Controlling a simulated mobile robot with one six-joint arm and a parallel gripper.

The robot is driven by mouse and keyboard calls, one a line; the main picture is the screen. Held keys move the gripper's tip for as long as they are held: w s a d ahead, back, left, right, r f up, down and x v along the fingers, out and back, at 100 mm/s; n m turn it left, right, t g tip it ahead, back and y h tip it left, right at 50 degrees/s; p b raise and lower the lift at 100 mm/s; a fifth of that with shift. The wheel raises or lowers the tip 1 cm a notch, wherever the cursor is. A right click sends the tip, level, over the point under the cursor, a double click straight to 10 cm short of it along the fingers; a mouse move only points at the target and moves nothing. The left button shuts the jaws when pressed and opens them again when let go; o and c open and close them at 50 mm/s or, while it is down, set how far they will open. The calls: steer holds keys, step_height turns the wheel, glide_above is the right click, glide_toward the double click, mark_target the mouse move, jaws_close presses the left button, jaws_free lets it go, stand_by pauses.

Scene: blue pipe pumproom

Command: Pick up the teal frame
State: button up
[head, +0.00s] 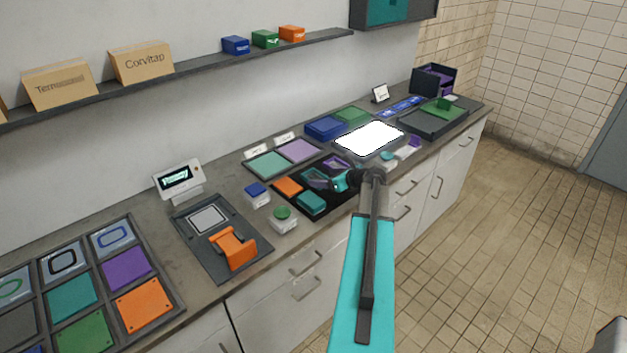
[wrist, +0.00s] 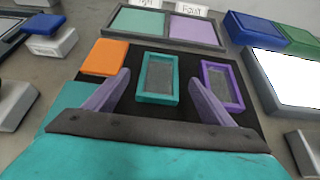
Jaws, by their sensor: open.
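The teal frame (wrist: 156,98) is a small upright-edged rectangle with a dark grey centre, lying on a black mat (wrist: 190,128). In the wrist view it appears between my open gripper's (wrist: 160,80) two purple-grey fingers, which hold nothing. Whether the fingertips are at its height or above it, I cannot tell. A purple frame (wrist: 236,88) of similar shape lies just right of it, close to the right finger. In the head view my gripper (head: 330,182) is over the mat and partly hides both frames.
An orange plate (wrist: 104,57) lies left of the teal frame, and a teal block (head: 312,203) sits at the mat's front. A tray with green and purple panels (wrist: 165,42) lies behind. Small button boxes (head: 283,220) are left.

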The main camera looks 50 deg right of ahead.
mark_target(315, 176)
steer(key=shift+p+x, duration=0.75)
steer(key=shift+x, duration=1.2)
steer(key=c, duration=1.2)
steer(key=shift+r, duration=0.15)
steer(key=shift+r+b, duration=0.95)
steer(key=shift+r, duration=0.75)
steer(key=s+d+b, duration=0.1)
steer(key=s+d, duration=0.2)
steer(key=s+d+b, duration=0.2)
steer(key=s+d, duration=0.2)
steer(key=s+d+r+b, duration=0.1)
steer(key=s+d, duration=0.2)
steer(key=s, duration=0.1)
steer(key=shift+s+d+r, duration=0.1)
steer(key=shift+s+d, duration=0.05)
steer(key=shift+s, duration=0.05)
steer(key=shift+s+d+r, duration=0.1)
steer(key=shift+s+d, duration=0.1)
steer(key=shift+s, duration=0.1)
